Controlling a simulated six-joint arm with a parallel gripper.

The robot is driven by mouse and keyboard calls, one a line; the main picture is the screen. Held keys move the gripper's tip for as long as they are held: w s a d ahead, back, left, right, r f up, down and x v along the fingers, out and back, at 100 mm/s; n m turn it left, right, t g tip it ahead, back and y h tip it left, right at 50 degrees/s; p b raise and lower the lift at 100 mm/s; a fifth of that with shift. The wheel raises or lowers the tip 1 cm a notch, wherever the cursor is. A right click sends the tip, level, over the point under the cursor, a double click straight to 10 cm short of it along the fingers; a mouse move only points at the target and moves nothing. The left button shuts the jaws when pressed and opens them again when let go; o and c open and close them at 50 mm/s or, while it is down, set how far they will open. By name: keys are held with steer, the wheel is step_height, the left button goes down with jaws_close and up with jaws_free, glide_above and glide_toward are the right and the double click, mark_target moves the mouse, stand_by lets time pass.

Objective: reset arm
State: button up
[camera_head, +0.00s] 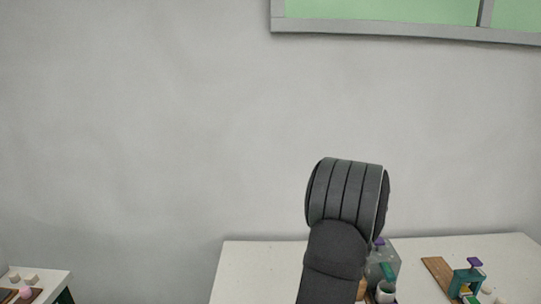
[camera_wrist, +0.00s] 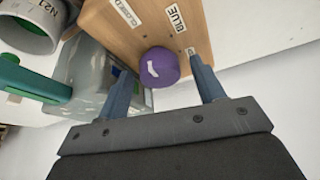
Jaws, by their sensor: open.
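My gripper (camera_wrist: 163,95) is open in the wrist view, with its two blue-grey fingers spread apart. A purple round object (camera_wrist: 160,68) with a small white mark shows between the fingers, in front of a wooden board (camera_wrist: 140,28). I cannot tell whether the fingers touch it. The board carries labels, one reading "BLUE". In the head view my dark arm rises in front of the table (camera_head: 265,270), and the gripper itself is not clearly visible there.
A clear container (camera_wrist: 100,75), a green-handled item (camera_wrist: 30,80) and a grey cup labelled N21 (camera_wrist: 35,30) are close on the left in the wrist view. A teal stand (camera_head: 466,280) is on the table's right. Another table (camera_head: 55,280) stands far left.

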steer(key=shift+a+m+h, duration=0.1)
steer(key=shift+m+h, duration=0.4)
steer(key=shift+m, duration=0.8)
steer(key=shift+m, duration=0.3)
steer(key=o, duration=0.8)
steer(key=shift+o, duration=0.2)
steer(key=w+a+r, duration=0.1)
steer(key=w+r, duration=0.1)
steer(key=shift+a+r, duration=0.35)
steer(key=shift+r, duration=0.05)
steer(key=s+d+r+m, duration=0.4)
steer(key=s+r+m, duration=0.15)
steer(key=s, duration=0.45)
steer(key=s+d+r+m, duration=0.3)
steer(key=s+r+m, duration=0.3)
steer(key=s, duration=0.5)
steer(key=w+d+f+m, duration=0.1)
steer(key=w+d+f, duration=0.1)
steer(key=f, duration=0.8)
steer(key=shift+w, duration=0.85)
steer(key=shift+r, duration=0.1)
